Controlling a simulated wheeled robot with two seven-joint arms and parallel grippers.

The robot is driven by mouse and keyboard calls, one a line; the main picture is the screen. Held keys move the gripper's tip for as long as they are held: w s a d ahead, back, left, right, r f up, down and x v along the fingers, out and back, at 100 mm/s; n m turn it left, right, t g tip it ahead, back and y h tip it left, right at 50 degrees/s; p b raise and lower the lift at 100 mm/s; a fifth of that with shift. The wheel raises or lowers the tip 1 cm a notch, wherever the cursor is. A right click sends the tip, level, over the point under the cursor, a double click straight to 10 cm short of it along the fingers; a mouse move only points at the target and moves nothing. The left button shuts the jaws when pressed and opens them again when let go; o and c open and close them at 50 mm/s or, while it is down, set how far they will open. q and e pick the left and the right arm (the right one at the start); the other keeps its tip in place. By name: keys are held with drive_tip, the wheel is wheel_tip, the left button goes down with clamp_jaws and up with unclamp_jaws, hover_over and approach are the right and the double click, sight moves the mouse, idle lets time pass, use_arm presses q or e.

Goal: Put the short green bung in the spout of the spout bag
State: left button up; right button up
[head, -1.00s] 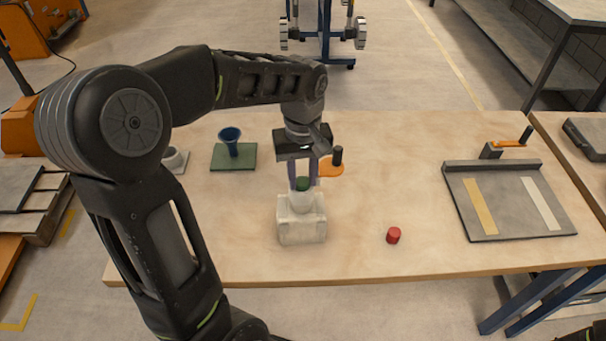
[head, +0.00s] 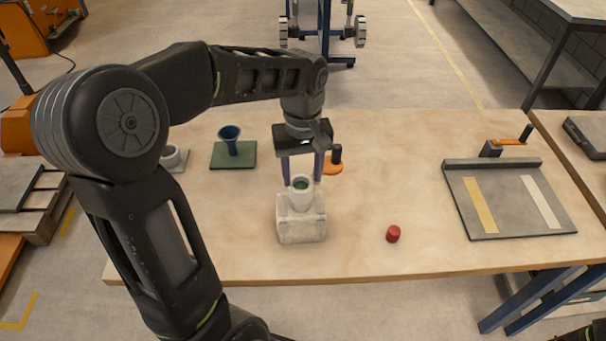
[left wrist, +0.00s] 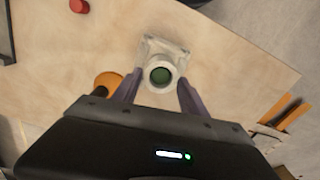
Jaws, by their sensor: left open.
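The spout bag (head: 302,227) is a whitish block-like bag standing on the wooden table, with a round white spout on top. The short green bung (head: 301,184) sits inside the spout's mouth, its top at about the rim. In the left wrist view the green bung (left wrist: 160,75) shows as a disc ringed by the white spout (left wrist: 160,88). How deep it sits is hidden. My left gripper (head: 302,180) is open, its purple fingers apart just behind and above the spout, holding nothing. The left gripper's fingers also show in the left wrist view (left wrist: 157,88), on both sides of the spout.
A red bung (head: 393,234) lies to the right. A blue funnel (head: 230,137) stands on a green plate (head: 222,158) at the back left. An orange-based item with a black knob (head: 334,165) is close behind my gripper.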

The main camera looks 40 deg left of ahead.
sight(303, 188)
use_arm(q)
wheel_tip(303, 188, up, 11)
drive_tip(key=p, duration=0.1)
